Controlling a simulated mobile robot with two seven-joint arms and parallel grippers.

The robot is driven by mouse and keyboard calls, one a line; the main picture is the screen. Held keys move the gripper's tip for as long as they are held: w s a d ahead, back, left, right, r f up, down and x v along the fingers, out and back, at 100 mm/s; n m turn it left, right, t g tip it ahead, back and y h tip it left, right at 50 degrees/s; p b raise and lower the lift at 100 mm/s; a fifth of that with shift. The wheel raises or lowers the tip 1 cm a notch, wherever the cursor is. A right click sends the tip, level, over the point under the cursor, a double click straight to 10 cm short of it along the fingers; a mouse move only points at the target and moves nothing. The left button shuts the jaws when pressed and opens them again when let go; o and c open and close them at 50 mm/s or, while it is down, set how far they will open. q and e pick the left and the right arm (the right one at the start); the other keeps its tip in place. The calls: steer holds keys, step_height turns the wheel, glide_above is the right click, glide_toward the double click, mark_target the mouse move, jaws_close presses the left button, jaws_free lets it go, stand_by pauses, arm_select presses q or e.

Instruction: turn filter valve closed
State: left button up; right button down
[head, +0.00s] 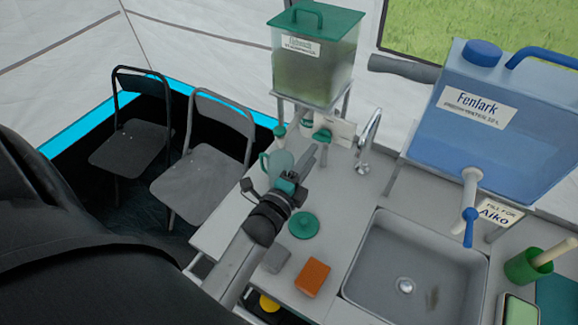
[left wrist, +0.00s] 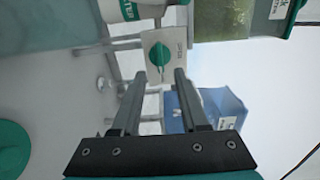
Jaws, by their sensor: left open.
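The filter valve is a green knob (head: 322,134) on a pale plate (head: 342,134) below the green-lidded filter tank (head: 315,72). In the left wrist view the green knob (left wrist: 162,58) sits on its pale plate, with small lettering beside it that I cannot read surely. My left gripper (head: 316,153) is in front of and below the knob in the head view. In the left wrist view its two fingers (left wrist: 156,78) are spread and empty, with the knob ahead between and beyond the tips, apparently not touched. My right gripper is not in view.
A greenish pitcher (head: 278,163) stands close beside my left gripper. A green lid (head: 303,225), a grey block (head: 276,260) and an orange sponge (head: 312,278) lie on the counter left of the sink (head: 378,240). A blue water container (head: 480,130) stands right.

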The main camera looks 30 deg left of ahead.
arm_select(q)
steer(key=s, duration=1)
steer(key=shift+d, duration=0.3)
